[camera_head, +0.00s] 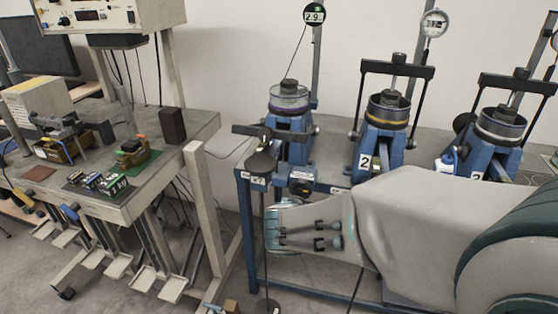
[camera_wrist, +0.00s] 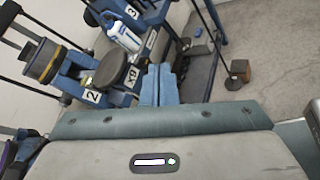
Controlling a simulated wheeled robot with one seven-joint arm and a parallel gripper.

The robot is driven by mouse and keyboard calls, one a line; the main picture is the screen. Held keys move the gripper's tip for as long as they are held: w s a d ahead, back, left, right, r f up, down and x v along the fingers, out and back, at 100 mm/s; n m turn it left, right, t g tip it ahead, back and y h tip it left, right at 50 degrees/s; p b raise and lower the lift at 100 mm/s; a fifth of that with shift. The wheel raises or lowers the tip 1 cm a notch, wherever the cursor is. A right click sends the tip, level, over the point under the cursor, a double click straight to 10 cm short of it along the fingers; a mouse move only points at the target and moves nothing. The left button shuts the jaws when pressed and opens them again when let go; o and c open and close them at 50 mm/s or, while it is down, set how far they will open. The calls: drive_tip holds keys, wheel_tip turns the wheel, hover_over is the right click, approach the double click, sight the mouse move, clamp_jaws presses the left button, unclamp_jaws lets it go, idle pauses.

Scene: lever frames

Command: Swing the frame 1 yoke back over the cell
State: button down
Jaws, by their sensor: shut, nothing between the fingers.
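Frame 1 is the leftmost blue lever frame (camera_head: 295,142) in the head view, with a clear-walled cell (camera_head: 289,97) on top. Its black yoke (camera_head: 262,131) is swung forward and down, in front of the cell rather than over it. Frame 1 cannot be made out for sure in the wrist view.
Frame 2 (camera_head: 370,148) and frame 3 (camera_head: 490,155) stand to the right with yokes over their cells. A white and blue bottle (camera_head: 447,161) stands between them. A side table (camera_head: 150,185) with small weights is at left. Floor shows between table and bench.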

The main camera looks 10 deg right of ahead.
drive_tip(key=w+a+f+n+t+h+b, duration=0.2)
drive_tip(key=w+a+f+n+t+b, duration=0.1)
drive_tip(key=w+a+n+t+b, duration=0.4)
drive_tip(key=n+t+y, duration=0.7)
drive_tip(key=n+t, duration=0.3)
approach(291, 141)
drive_tip(key=w+d+f, duration=0.2)
drive_tip(key=w+f, duration=0.1)
drive_tip(key=w, duration=0.1)
drive_tip(key=r, duration=0.1)
drive_tip(key=w+r, duration=0.2)
drive_tip(key=r, duration=0.1)
drive_tip(key=shift+w+d+r, duration=0.1)
drive_tip(key=shift+w+d, duration=0.05)
drive_tip(key=shift+d, duration=0.1)
